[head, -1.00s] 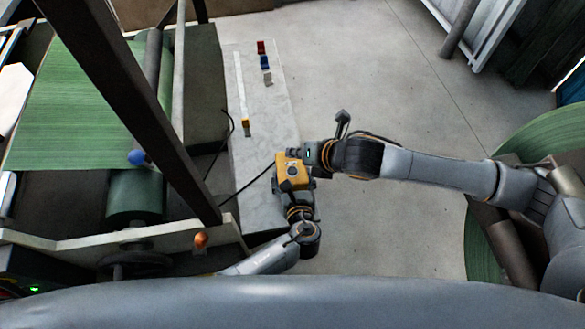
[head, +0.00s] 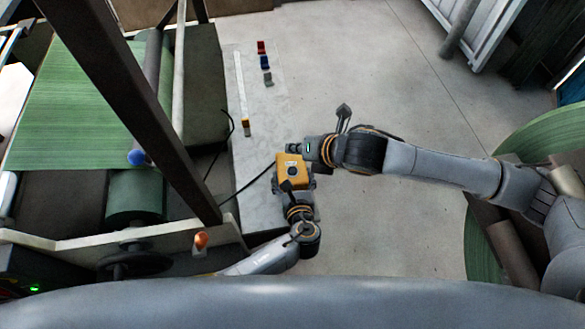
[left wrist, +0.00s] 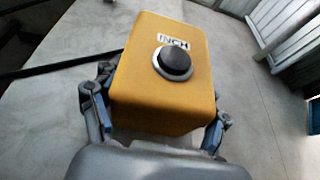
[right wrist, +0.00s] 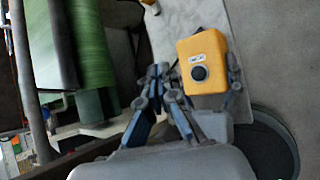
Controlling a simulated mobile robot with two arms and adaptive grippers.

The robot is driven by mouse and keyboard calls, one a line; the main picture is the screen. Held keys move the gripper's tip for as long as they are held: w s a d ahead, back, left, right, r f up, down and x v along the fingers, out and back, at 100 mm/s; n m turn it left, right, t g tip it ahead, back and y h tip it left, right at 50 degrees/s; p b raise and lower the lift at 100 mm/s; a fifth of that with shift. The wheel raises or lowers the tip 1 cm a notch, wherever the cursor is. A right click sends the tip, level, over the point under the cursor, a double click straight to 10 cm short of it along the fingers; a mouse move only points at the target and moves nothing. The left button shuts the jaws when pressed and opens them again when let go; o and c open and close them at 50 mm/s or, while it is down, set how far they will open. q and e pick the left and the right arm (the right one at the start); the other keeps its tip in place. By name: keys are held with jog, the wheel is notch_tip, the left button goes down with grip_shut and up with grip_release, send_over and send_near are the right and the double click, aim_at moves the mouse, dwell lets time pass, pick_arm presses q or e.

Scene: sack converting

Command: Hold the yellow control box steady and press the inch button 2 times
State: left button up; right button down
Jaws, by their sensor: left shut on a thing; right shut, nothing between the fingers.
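The yellow control box (head: 289,169) is held up by my left gripper (head: 294,187) beside the pale slab's front end. In the left wrist view the box (left wrist: 160,105) sits between the two fingers of my left gripper, and its face shows an INCH label (left wrist: 173,42) and a round black button (left wrist: 173,63) in a grey ring. My right gripper (head: 294,148) is shut and empty, close to the box's far side in the head view. In the right wrist view its closed fingers (right wrist: 162,78) are left of the box (right wrist: 203,45), apart from the button (right wrist: 199,73).
A dark cable (head: 247,189) runs from the box towards the machine. The pale slab (head: 262,130) carries small red, blue and grey blocks (head: 265,62). The machine with green web (head: 80,100) and a dark slanting beam (head: 140,105) stand left. Open floor (head: 390,240) lies right.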

aim_at(295, 172)
pick_arm(q)
jog(key=shift+f, duration=0.2)
pick_arm(e)
notch_tip(295, 172, up, 2)
jog(key=shift+s+r, duration=0.1)
jog(key=shift+f, duration=4.45)
jog(key=shift+f, duration=0.1)
jog(key=shift+f, duration=0.35)
